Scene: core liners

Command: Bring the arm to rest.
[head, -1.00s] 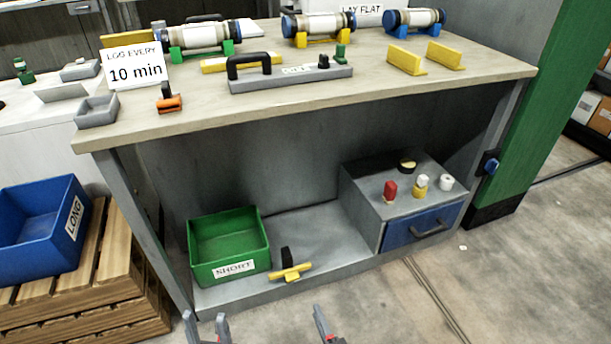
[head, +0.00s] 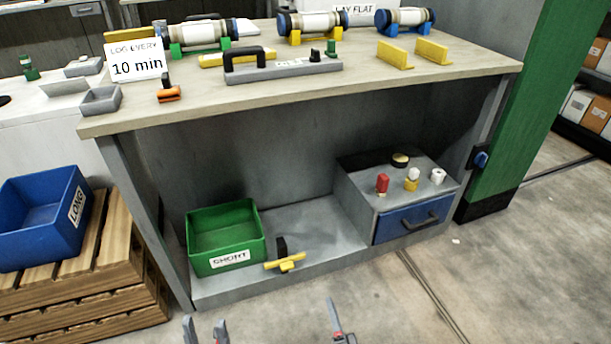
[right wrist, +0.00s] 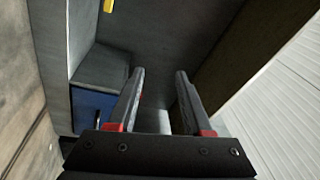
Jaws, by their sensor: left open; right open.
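My left gripper (head: 206,328) is at the bottom edge of the head view, its two fingers apart with nothing between them. My right gripper (head: 337,322) is also at the bottom edge, further right, over the floor in front of the workbench; only a small part of it shows. In the right wrist view my right gripper (right wrist: 160,78) has its two grey fingers spread, holding nothing. Both grippers are apart from the bench and its objects in the head view. Most of both arms is out of view.
The workbench (head: 300,91) carries core liners on cradles. On its lower shelf are a green SHORT bin (head: 229,259) and a grey unit with a blue drawer (head: 405,222). A blue LONG bin (head: 30,250) sits on a wooden pallet (head: 80,300) at left. Floor at right is clear.

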